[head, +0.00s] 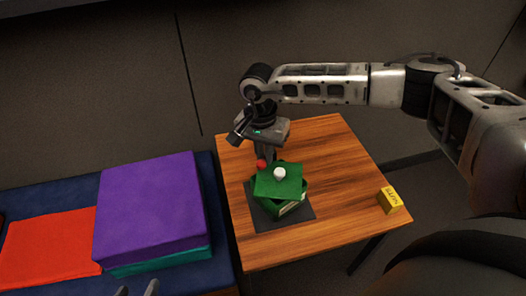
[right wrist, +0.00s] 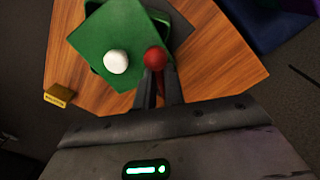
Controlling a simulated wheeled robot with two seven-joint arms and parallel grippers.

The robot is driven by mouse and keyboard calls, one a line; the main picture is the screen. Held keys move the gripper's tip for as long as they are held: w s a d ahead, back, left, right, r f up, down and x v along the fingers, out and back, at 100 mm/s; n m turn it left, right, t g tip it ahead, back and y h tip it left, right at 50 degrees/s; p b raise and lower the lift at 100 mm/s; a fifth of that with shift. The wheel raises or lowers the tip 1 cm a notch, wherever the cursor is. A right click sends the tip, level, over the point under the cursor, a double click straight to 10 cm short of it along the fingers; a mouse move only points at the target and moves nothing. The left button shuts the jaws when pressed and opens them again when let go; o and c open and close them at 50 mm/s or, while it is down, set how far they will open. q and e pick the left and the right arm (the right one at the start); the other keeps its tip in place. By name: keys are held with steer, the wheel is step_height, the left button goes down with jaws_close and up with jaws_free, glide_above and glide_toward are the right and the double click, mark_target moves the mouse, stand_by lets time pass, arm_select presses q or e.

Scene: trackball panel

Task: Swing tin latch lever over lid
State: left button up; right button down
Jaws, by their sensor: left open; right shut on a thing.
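The green tin (head: 287,209) stands on a dark square mat on the wooden table. Its green lid (head: 270,186) with a white knob (head: 279,173) lies on top, turned askew to the tin; the lid also shows in the right wrist view (right wrist: 105,30). The red ball of the latch lever (head: 261,164) is at the lid's far left edge. My right gripper (right wrist: 157,72) is shut on this red ball (right wrist: 154,57), and its fingers come down from above in the head view. The lever's arm is hidden. My left gripper (head: 137,290) is open and empty at the bottom edge, away from the tin.
A yellow box (head: 390,201) lies near the table's right edge. The wooden table (head: 340,165) is otherwise clear around the dark mat (head: 305,217). To the left, a purple block (head: 150,210) on a teal one and a red cloth-like slab (head: 50,247) lie on a blue surface.

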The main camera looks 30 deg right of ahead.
steer(key=shift+s+a, duration=0.25)
steer(key=shift+a, duration=0.2)
steer(key=c, duration=1.3)
jaws_free()
steer(key=shift+r, duration=0.15)
steer(key=shift+c, duration=0.2)
arm_select(q)
steer(key=shift+r, duration=0.15)
arm_select(e)
steer(key=shift+d, duration=0.15)
arm_select(q)
steer(key=r+p, duration=0.1)
steer(key=r, duration=0.1)
steer(key=a+r+p, duration=0.1)
steer(key=shift+s+r+t, duration=0.2)
steer(key=shift+r+t, duration=0.15)
steer(key=shift+t, duration=0.05)
arm_select(e)
step_height(320, 180, up, 16)
steer(key=shift+w+a, duration=0.35)
steer(key=shift+w, duration=0.1)
arm_select(q)
steer(key=shift+f, duration=0.1)
